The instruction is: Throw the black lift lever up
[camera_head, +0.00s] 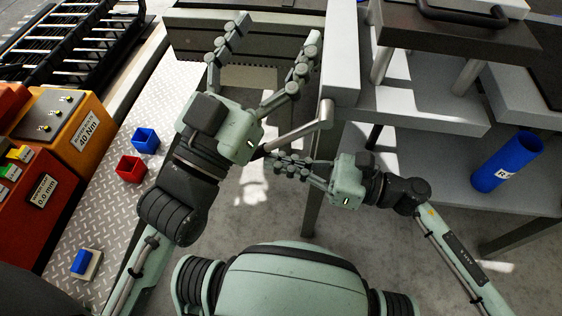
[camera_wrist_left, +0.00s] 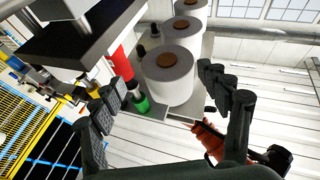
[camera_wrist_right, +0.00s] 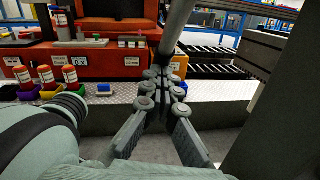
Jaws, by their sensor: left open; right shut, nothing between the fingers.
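The lift lever (camera_head: 298,132) is a grey bar that slopes from a grey post down to the left and ends in a dark grip. The grip end lies just below my left gripper's palm and near my right fingertips. My right gripper (camera_head: 272,160) is shut and empty beside that end; I cannot tell whether it touches. In the right wrist view, a grey bar (camera_wrist_right: 179,22), seemingly the lever, comes down just beyond the shut fingertips (camera_wrist_right: 160,76). My left gripper (camera_head: 278,30) is open and empty, fingers spread above the lever; it also shows open in the left wrist view (camera_wrist_left: 162,80).
A grey post (camera_head: 341,60) and shelves stand on the right, with a blue cylinder (camera_head: 507,162). A patterned metal bench (camera_head: 105,200) on the left carries small blue (camera_head: 145,140) and red (camera_head: 131,169) boxes. White bobbins (camera_wrist_left: 167,73) show in the left wrist view.

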